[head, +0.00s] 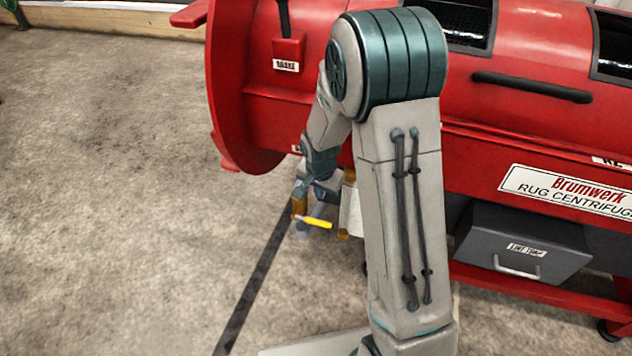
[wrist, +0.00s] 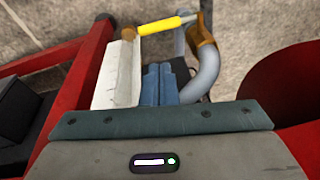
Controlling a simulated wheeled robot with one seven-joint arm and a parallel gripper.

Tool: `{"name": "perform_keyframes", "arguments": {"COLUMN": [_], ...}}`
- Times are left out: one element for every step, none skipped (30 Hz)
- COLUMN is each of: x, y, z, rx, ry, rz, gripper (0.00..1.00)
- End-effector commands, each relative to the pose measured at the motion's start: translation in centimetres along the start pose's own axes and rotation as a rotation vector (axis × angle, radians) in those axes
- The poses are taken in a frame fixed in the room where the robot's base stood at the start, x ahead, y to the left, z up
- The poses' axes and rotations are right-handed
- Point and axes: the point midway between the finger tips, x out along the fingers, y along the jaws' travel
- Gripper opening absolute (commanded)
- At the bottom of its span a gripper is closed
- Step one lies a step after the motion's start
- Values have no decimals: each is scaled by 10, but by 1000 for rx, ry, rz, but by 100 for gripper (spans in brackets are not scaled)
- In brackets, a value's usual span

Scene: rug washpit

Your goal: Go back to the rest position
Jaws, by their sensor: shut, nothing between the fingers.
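My gripper's blue fingers (wrist: 160,84) are together with nothing between them in the wrist view. In the head view my arm reaches down in front of the red rug centrifuge (head: 255,90); the fingertips are small there and partly hidden. Whether the fingers touch either cannot be told.
The brake lever box (head: 287,52) is on the machine's left end. A grey lint trap drawer (head: 500,250) sits below the drum, above a red wheeled frame (head: 530,290). Concrete floor (head: 110,180) is clear at left, with a dark strip (head: 262,275) crossing it.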

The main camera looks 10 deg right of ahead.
Motion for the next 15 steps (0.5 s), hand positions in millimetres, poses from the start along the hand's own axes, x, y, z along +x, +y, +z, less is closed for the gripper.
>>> {"name": "perform_keyframes", "arguments": {"x": [-2,-3,-3,-3,-3,-4,-7,-11,-20,-28,-40,-56,-71,-87,-109], "y": [0,0,0,0,0,0,0,0,1,1,2,3,5,6,9], "z": [0,0,0,0,0,0,0,-1,-2,-3,-4,-6,-6,-7,-8], "rx": [0,0,0,0,0,0,-2,-4,-9,-14,-22,-35,-46,-59,-79], "ry": [0,0,0,0,0,0,0,1,2,3,5,6,7,8,9], "rz": [0,0,0,0,0,0,0,-1,-1,-3,-4,-5,-5,-6,-7], "gripper": [0,0,0,0,0,0,0,0,0,0,0,0,0,0,0]}}
